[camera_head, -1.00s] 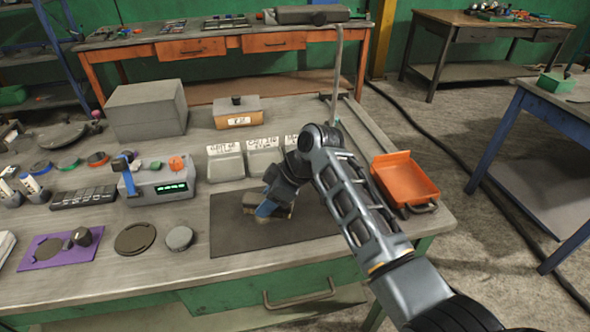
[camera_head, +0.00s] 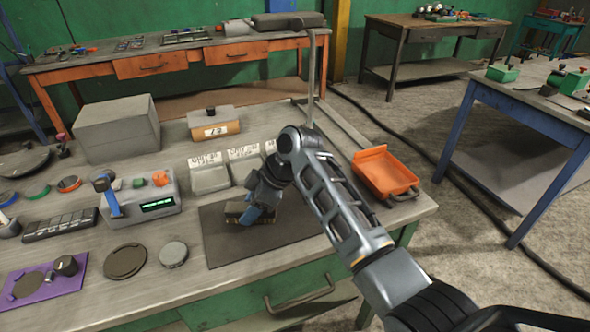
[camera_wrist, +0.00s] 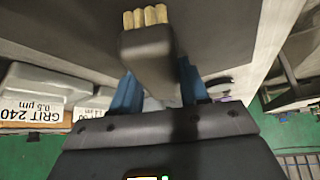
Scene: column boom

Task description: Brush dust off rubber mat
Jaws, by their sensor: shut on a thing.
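The dark rubber mat (camera_head: 225,248) lies flat on the grey workbench near its front right corner. My gripper (camera_head: 259,210) is low over the mat and shut on a brush (camera_head: 236,212) with a dark body and tan bristles. In the wrist view the brush (camera_wrist: 148,55) sits between my gripper's two blue fingers (camera_wrist: 155,92), its bristle tufts pointing away from the palm. The brush is at or just above the mat; contact is hidden. I cannot make out any dust on the mat.
Grey bins with white labels (camera_head: 207,175) stand just behind the mat. An orange dustpan (camera_head: 385,173) lies at the bench's right edge.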

